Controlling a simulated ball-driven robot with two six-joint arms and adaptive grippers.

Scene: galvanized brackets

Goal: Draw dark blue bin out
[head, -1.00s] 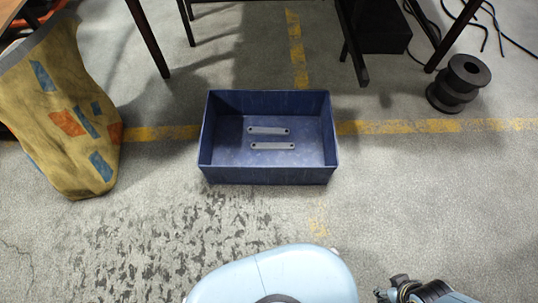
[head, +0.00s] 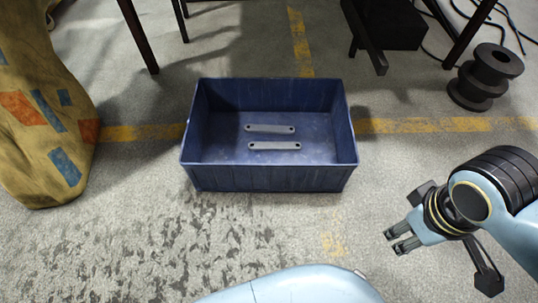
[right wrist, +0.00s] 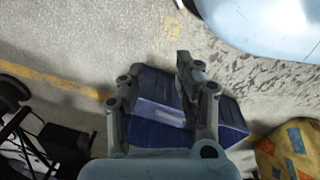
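The dark blue bin (head: 268,180) stands upright on the concrete floor, open at the top. Two flat grey galvanized brackets, a farther one (head: 269,128) and a nearer one (head: 275,146), lie on its bottom. My right gripper (head: 392,241) is to the right of the bin's near right corner, apart from it and empty. In the right wrist view its two fingers (right wrist: 156,68) stand apart, with the bin (right wrist: 234,121) beyond and partly hidden by them. My left gripper is not in view.
A tan patterned sack (head: 42,110) stands left of the bin. A black spool (head: 486,77) and a black box (head: 392,24) are at the back right. Dark table legs (head: 140,38) stand behind. The floor in front of the bin is clear.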

